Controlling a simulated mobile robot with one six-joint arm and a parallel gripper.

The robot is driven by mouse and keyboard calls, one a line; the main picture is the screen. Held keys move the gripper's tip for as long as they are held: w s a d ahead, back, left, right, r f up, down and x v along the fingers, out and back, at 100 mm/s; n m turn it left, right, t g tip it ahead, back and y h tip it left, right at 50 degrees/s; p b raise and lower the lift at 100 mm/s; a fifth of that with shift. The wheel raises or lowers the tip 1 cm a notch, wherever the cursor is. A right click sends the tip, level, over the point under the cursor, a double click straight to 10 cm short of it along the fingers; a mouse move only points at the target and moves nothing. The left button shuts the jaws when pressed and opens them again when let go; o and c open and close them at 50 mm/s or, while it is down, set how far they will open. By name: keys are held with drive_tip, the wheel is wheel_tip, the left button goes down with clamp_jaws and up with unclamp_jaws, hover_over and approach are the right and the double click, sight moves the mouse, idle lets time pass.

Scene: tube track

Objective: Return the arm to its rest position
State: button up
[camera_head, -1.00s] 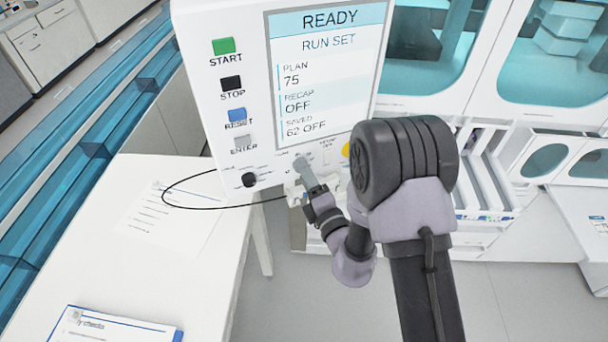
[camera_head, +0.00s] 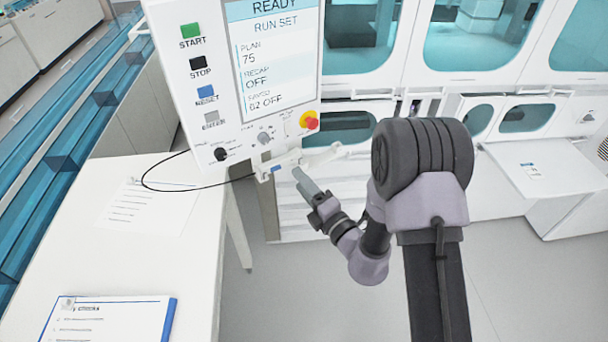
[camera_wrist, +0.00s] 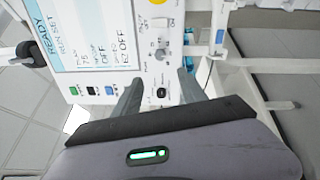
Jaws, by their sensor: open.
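My gripper (camera_head: 300,177) is at the end of my bent arm, in front of and just below the lower edge of the white control panel (camera_head: 165,85). In the wrist view its two fingers (camera_wrist: 160,95) stand apart with nothing between them. The panel shows in the wrist view too, turned on its side, behind the fingers. Its screen (camera_head: 275,60) reads READY, RUN SET, PLAN 75. The gripper looks apart from the panel's knobs.
A white table (camera_head: 75,240) at the left holds a printed sheet (camera_head: 145,205) and a clipboard (camera_head: 110,320). A black cable (camera_head: 150,187) loops from the panel over the table. White cabinets with teal windows (camera_head: 470,40) stand behind. Grey floor (camera_head: 510,255) is open at the lower right.

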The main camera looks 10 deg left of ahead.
drive_tip(key=s+a+r+n+g+y+b, duration=0.45)
drive_tip(key=s+r+n+g, duration=0.2)
drive_tip(key=n, duration=0.35)
drive_tip(key=s+d+r+n+g+h+b, duration=0.1)
drive_tip(key=s+d+n+g+h+b, duration=0.2)
drive_tip(key=s+n+g, duration=0.8)
drive_tip(key=s+d+f+n+t+h+b, duration=0.55)
drive_tip(key=s+d+n, duration=0.4)
drive_tip(key=n, duration=0.25)
drive_tip(key=d+n+t+h+b, duration=0.2)
drive_tip(key=d+n+t+h, duration=0.2)
drive_tip(key=d, duration=0.7)
drive_tip(key=n+h, duration=0.2)
drive_tip(key=shift+s+d+f+h, duration=0.15)
drive_tip(key=shift+d+f+h, duration=0.1)
drive_tip(key=shift+f+h, duration=0.1)
